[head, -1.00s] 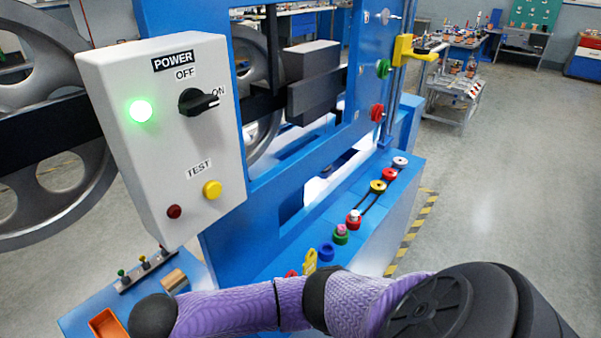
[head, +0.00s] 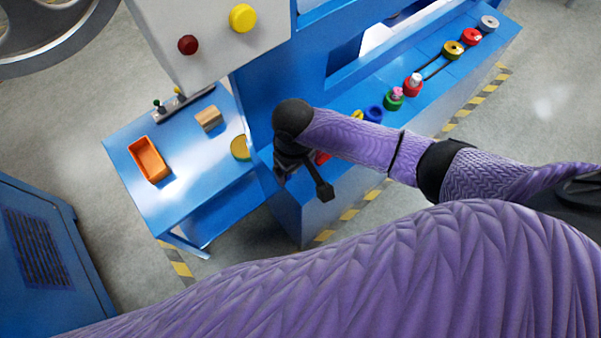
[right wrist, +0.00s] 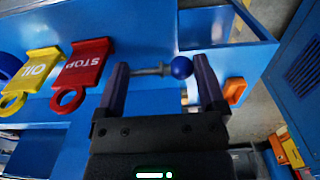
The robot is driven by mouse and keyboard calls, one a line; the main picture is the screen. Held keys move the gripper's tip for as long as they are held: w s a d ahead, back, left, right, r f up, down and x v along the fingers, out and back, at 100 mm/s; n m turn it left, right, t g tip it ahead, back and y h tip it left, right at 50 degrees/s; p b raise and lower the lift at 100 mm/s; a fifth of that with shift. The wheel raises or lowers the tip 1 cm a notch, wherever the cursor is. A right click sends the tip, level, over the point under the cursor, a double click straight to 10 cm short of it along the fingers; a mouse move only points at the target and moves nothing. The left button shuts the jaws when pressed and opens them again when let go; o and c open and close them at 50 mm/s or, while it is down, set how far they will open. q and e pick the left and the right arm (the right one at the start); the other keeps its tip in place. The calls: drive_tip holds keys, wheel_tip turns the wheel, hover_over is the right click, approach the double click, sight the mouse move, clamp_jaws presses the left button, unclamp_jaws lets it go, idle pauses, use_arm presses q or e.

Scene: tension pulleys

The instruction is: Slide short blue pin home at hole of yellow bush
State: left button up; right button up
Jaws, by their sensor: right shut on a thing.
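My right gripper (head: 303,181) is over the near end of the blue ledge in the head view. In the right wrist view its two fingers (right wrist: 160,67) have a pin with a blue ball head (right wrist: 181,67) and a grey shaft between them, the ball near the right finger. The gripper is shut on this pin; the exact contact is hard to see. The yellow bush (head: 453,48) sits on the ledge toward the top right of the head view, well away from the gripper. Its hole is too small to make out. My left gripper is not in view.
Red (head: 471,37), green (head: 393,101) and blue (head: 373,113) bushes line the ledge. A red STOP tag (right wrist: 82,66) and a yellow OIL tag (right wrist: 38,74) lie beside the gripper. The side table has an orange tray (head: 149,159) and a wooden block (head: 209,118).

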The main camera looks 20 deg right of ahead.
sight(296, 184)
wheel_tip(296, 184, down, 6)
drive_tip(key=shift+r+b, duration=0.1)
drive_tip(key=shift+b, duration=0.7)
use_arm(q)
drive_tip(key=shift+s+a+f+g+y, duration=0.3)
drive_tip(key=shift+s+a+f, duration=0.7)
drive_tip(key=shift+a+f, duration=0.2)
